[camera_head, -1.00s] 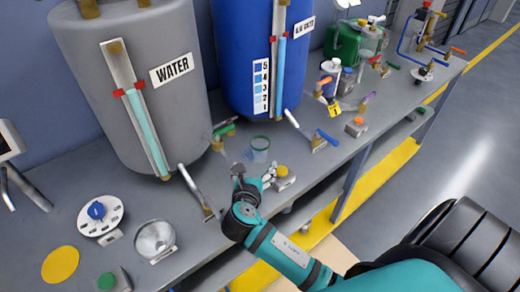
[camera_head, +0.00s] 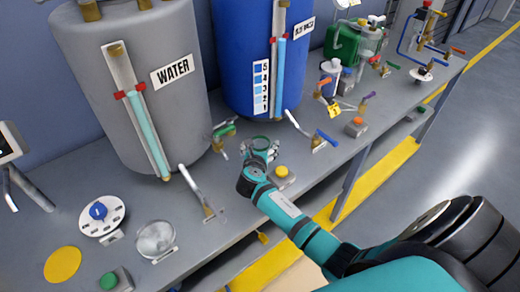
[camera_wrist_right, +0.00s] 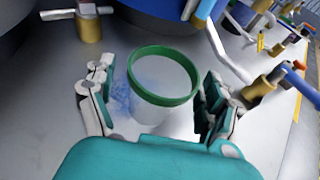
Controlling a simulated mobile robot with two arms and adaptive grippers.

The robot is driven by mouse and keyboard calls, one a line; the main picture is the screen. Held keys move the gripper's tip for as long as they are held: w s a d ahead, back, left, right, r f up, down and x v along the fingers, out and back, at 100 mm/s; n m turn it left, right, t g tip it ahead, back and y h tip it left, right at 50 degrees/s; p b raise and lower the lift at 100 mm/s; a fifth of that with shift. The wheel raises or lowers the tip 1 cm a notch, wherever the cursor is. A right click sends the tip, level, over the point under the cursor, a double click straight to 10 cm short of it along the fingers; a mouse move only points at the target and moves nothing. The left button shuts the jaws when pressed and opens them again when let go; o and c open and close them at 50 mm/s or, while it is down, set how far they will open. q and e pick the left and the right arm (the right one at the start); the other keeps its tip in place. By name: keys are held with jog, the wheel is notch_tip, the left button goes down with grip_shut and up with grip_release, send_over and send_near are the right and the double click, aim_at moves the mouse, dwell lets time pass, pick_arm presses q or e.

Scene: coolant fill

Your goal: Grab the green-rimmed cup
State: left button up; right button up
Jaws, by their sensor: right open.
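The green-rimmed cup (camera_wrist_right: 163,76) stands upright on the grey bench, clear-walled, with the inside visible from above in the right wrist view. In the head view the cup (camera_head: 260,142) is just in front of the blue tank, partly hidden by my right gripper. My right gripper (camera_head: 260,156) is open. In the right wrist view its fingers (camera_wrist_right: 155,105) lie on either side of the cup, with a gap visible at the left; whether the right finger touches the cup I cannot tell. My left gripper is not in view.
A grey WATER tank (camera_head: 140,80) and a blue tank (camera_head: 262,60) stand behind. A yellow button (camera_head: 282,171) is close to the gripper's right. A tap with a blue handle (camera_head: 325,138) is farther right. The bench (camera_head: 110,180) has a glass dish (camera_head: 156,238) at front left.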

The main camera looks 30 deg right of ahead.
jog(key=shift+w+d+f, duration=0.1)
jog(key=shift+w+d, duration=0.1)
jog(key=c, duration=1.2)
jog(key=shift+c, duration=0.3)
